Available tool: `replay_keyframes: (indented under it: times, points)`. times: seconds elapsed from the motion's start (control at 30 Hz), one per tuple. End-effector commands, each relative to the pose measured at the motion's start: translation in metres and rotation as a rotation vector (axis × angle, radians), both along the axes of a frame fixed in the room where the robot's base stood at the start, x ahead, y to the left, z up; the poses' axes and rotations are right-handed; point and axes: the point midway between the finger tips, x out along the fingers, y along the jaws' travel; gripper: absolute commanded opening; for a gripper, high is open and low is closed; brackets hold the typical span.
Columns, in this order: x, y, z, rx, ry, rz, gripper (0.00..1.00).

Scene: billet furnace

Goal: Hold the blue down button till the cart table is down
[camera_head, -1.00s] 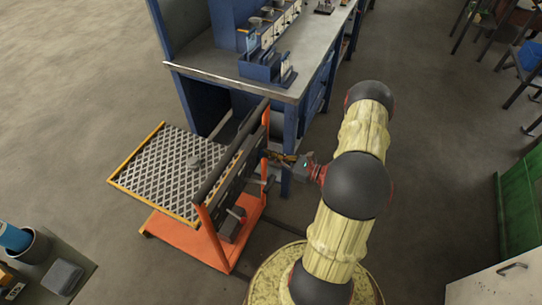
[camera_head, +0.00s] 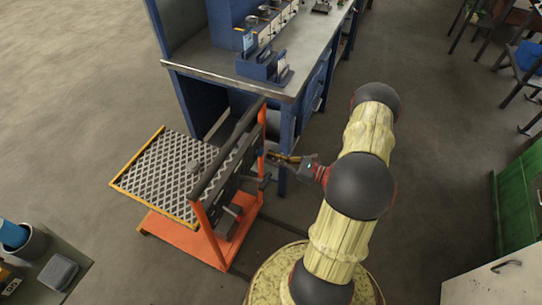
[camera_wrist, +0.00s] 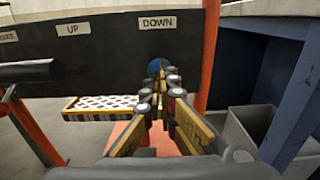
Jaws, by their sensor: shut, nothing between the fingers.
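The blue down button (camera_wrist: 154,66) is on the dark panel in the wrist view, under the DOWN label (camera_wrist: 157,23). My gripper (camera_wrist: 163,76) is shut and empty, its fingertips in front of the button and hiding its lower right part. I cannot tell whether they touch it. In the head view my gripper (camera_head: 270,156) is beside the cart's orange post, and the button is hidden. The cart table (camera_head: 150,190), a patterned plate with a yellow edge, stands above the cart's orange base (camera_head: 180,235). It also shows in the wrist view (camera_wrist: 75,104).
The UP label (camera_wrist: 72,29) is left of DOWN on the panel. A blue workbench (camera_head: 210,65) stands close behind the cart. A dark handle bar (camera_head: 228,150) runs along the cart's upright frame. Floor to the left is clear.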

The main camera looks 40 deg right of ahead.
Motion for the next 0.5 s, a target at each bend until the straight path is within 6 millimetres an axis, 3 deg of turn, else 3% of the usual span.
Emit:
replay_keyframes:
  times: [0.3, 0.5]
  points:
    - [-0.060, -0.028, 0.003, 0.000, -0.001, -0.007, 0.00]
    - [-0.085, -0.038, 0.002, 0.001, -0.001, -0.006, 0.00]
